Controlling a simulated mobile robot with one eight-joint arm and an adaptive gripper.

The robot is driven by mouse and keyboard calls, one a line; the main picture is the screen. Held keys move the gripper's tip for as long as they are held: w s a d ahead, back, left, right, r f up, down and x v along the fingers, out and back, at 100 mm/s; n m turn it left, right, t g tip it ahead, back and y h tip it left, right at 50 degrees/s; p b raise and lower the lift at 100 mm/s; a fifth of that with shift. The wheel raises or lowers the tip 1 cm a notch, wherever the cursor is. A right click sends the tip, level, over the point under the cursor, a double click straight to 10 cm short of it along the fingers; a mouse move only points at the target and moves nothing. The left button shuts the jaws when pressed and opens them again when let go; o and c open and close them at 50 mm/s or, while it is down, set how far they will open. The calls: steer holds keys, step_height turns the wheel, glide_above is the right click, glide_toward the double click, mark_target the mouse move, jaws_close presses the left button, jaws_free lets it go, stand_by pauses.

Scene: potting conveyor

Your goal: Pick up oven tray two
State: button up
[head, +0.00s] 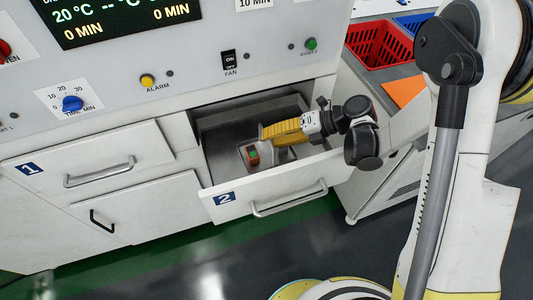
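The drawer marked 2 (222,198) in the oven's front is pulled open. Inside it lies a small grey tray (284,157), partly hidden by my gripper, with a small red-and-green piece (252,156) on it. I take this to be oven tray two, though no number shows on the tray itself. My gripper (264,140), with a yellow body, reaches into the drawer from the right, over the tray. Its fingertips are too small and hidden to tell whether they are apart or touch the tray.
The drawer's front wall and handle (290,200) stand out between my base and the tray. Drawer 1 (98,173) is shut at left. The control panel (190,70) rises above the drawer. At right, a red crate (378,45) and an orange sheet (404,90) sit on a bench.

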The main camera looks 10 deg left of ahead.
steer(key=shift+a+f, duration=0.3)
steer(key=shift+a, duration=0.25)
jaws_close()
steer(key=shift+r, duration=0.15)
